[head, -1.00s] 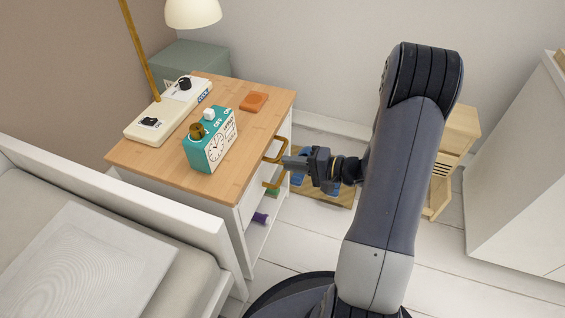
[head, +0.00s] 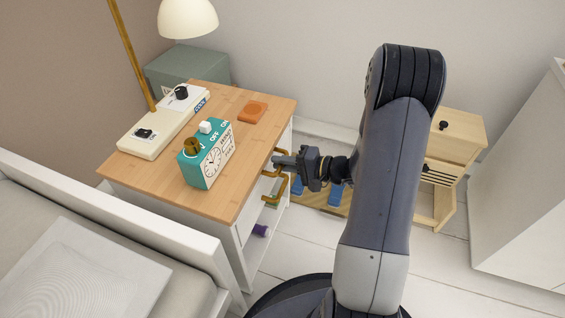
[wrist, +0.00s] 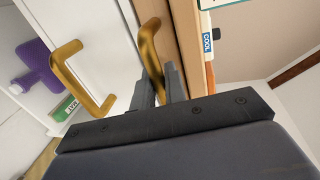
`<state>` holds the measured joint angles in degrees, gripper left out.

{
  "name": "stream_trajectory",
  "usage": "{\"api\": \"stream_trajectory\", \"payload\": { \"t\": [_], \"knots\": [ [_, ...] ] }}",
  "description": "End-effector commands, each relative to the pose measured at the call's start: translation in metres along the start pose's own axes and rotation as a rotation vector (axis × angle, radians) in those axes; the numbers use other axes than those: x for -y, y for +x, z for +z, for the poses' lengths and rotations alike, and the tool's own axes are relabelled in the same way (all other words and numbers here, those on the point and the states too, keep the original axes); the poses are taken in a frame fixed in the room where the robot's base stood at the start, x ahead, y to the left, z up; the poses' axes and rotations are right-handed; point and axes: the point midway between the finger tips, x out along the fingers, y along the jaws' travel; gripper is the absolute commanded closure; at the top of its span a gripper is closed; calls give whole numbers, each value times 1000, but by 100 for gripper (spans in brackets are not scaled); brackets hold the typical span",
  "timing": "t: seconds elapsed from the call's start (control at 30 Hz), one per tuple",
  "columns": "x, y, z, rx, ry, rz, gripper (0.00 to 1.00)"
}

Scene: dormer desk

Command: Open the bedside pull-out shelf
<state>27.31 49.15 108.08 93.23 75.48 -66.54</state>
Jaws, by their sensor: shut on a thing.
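The bedside cabinet has a wooden top (head: 222,185) and white sides. Two brass handles show on its right-hand front. The upper brass handle (wrist: 149,42), just under the top, belongs to the pull-out shelf, whose front is seen edge-on in the wrist view. My gripper (head: 277,161) is shut on this handle, with its fingers (wrist: 168,82) at the handle's near end. The lower brass handle (wrist: 72,75) sits on a white front (wrist: 97,25) and is free of the fingers. I see no clear gap at the shelf.
The bed (head: 100,215) is at left. A small wooden cabinet (head: 450,150) stands right of my arm.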

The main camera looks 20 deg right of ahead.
Motion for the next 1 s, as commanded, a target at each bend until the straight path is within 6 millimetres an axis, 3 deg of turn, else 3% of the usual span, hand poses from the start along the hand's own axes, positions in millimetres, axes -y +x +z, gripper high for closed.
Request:
{"api": "stream_trajectory", "payload": {
  "t": [0.27, 0.47, 0.67, 1.0],
  "knots": [
    [-1, -1, 0, 0, 1, 1, 100],
    [-6, -18, 0, -4, 1, 0, 100],
    [-17, -64, -1, -8, 1, 1, 100],
    [-36, -158, 0, -6, 2, 2, 100]
  ]
}}
